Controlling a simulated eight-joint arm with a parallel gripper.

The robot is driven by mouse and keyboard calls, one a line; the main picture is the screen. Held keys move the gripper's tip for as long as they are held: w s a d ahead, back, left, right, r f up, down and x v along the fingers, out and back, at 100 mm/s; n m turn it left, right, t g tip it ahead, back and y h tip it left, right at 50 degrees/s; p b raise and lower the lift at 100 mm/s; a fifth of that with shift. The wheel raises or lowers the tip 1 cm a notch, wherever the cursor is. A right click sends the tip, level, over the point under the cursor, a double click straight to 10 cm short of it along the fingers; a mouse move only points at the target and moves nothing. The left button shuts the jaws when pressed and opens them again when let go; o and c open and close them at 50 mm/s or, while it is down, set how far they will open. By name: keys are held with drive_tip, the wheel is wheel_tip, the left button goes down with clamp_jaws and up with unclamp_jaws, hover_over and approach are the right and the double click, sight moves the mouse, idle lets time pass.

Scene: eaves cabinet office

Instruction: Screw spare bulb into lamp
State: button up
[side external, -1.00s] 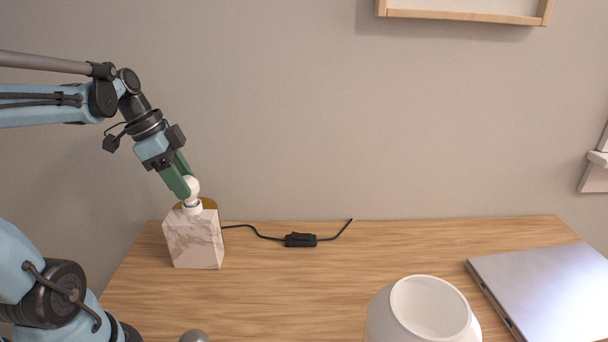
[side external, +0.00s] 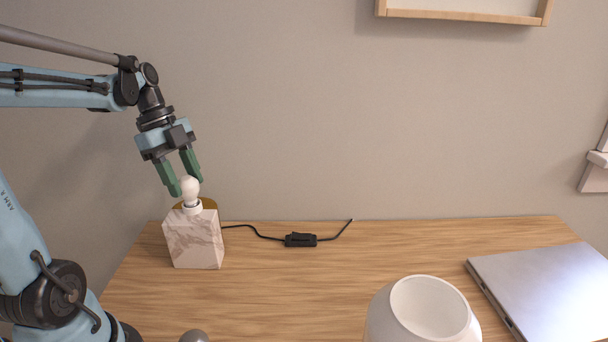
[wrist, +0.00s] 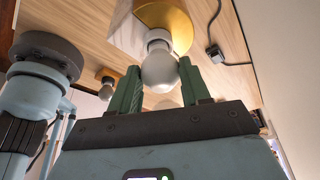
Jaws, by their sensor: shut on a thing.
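The white bulb (side external: 190,187) stands upright at the white socket (side external: 192,207) on top of the lamp base (side external: 194,241), a marble-patterned block with a brass-coloured top. How deep its thread sits in the socket I cannot tell. My gripper (side external: 183,187) comes from above, its two green fingers on either side of the bulb, shut on it. In the wrist view the bulb (wrist: 159,72) lies between the fingertips (wrist: 159,75), with the socket (wrist: 158,38) beyond it.
A black cord with an inline switch (side external: 300,240) runs right from the lamp. A white round shade (side external: 425,312) stands at the front, open side up. A silver laptop (side external: 545,292) lies at the right. A grey rounded thing (side external: 194,336) shows at the bottom edge. The middle of the wooden desk (side external: 330,275) is clear.

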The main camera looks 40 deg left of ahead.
drive_tip(key=m+g, duration=0.1)
drive_tip(key=m, duration=0.2)
drive_tip(key=shift+w, duration=0.15)
drive_tip(key=o, duration=0.3)
drive_tip(key=shift+d+m+g, duration=0.1)
drive_tip(key=shift+m+g, duration=0.2)
drive_tip(key=shift+m, duration=0.5)
drive_tip(key=shift+o, duration=0.3)
drive_tip(key=shift+w+m, duration=0.2)
drive_tip(key=shift+m, duration=0.5)
drive_tip(key=shift+w+m+g, duration=0.1)
drive_tip(key=shift+m+g, duration=0.5)
drive_tip(key=shift+m, duration=0.5)
drive_tip(key=shift+c, duration=0.7)
